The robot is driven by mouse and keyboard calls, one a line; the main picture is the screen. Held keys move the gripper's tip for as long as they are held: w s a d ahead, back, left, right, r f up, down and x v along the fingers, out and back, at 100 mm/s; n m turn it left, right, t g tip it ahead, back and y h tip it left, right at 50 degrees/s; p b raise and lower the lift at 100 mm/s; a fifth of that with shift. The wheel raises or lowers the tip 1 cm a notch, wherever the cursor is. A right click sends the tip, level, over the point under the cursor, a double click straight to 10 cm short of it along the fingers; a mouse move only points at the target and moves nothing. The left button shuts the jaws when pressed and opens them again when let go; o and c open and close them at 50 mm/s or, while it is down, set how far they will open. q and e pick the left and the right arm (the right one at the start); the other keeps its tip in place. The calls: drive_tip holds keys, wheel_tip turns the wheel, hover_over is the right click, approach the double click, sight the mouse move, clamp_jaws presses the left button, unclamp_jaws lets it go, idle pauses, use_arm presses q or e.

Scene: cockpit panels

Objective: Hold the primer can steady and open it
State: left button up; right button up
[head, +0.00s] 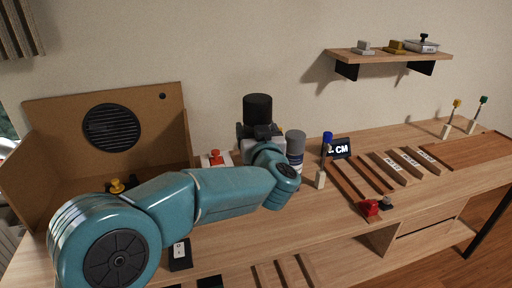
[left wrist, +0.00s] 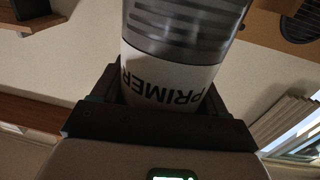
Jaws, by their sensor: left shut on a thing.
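The primer can has a dark cylindrical top (head: 257,106) in the head view, upright above my left gripper (head: 262,133). In the left wrist view the can (left wrist: 178,75) shows a white label reading PRIMER, upside down in the picture, and a grey banded section. My left gripper, also in the left wrist view (left wrist: 165,108), is shut around the can. The can's lower part is hidden behind my gripper and wrist in the head view. I cannot tell whether it touches the bench. My right gripper is in neither view.
A grey-topped can (head: 295,148) stands close to the right of my left wrist. A blue-tipped lever (head: 324,160) is farther right. A brown box with a round grille (head: 112,128) stands at the left.

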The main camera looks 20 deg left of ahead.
use_arm(q)
drive_tip(key=shift+r, duration=0.7)
drive_tip(key=o, duration=0.8)
drive_tip(key=c, duration=1)
drive_tip(key=shift+o, duration=0.2)
drive_tip(key=shift+s+f, duration=0.1)
